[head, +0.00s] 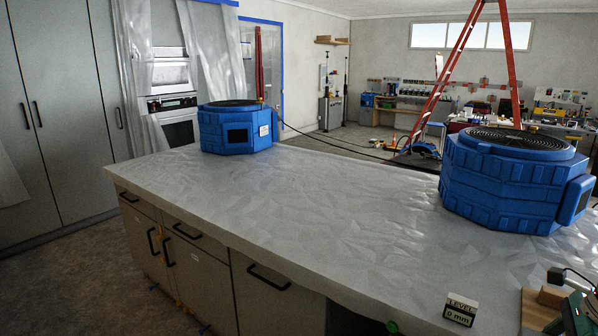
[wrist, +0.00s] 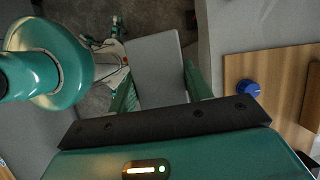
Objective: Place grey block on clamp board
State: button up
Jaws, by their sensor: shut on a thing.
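In the wrist view my gripper (wrist: 160,95) is shut on the grey block (wrist: 156,62), a flat grey piece between its two green fingers. The block is held beyond the counter edge, with dark floor showing below it. The clamp board (wrist: 239,72) is a light wooden board to the right of the block, with a gap between them. A round blue knob (wrist: 248,89) sits on it. In the head view a wooden board (head: 536,312) shows partly at the lower right. The grey block cannot be made out there.
The grey counter (head: 290,205) is mostly bare. A blue drum-like unit (head: 510,180) stands on its right side and another (head: 236,128) at its far end. A small LEVEL 0 mm sign (head: 460,310) stands near the front edge. A red ladder (head: 440,80) stands behind.

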jog(key=w+a+f+n, duration=0.2)
jog(key=w+f, duration=0.1)
jog(key=shift+w+a+g+y, duration=0.3)
jog(key=shift+a+g, duration=0.1)
jog(key=w+a+f+n+g+h, duration=0.1)
jog(key=w+a+f+n+g, duration=0.1)
jog(key=w+a+f+n, duration=0.5)
jog(key=w+a+f+n+g+h, duration=0.1)
jog(key=w+a+f+n+g, duration=0.1)
jog(key=w+a+f+n, duration=0.4)
jog(key=w+a+f+n+g+h, duration=0.2)
jog(key=w+a+f+n, duration=0.5)
jog(key=a+f+n, duration=0.3)
jog(key=a+f, duration=0.4)
jog(key=a, duration=0.2)
jog(key=shift+w+a+f+g, duration=0.15)
jog(key=shift+w+a+g, duration=0.15)
jog(key=shift+a, duration=0.05)
jog(key=shift+w, duration=0.15)
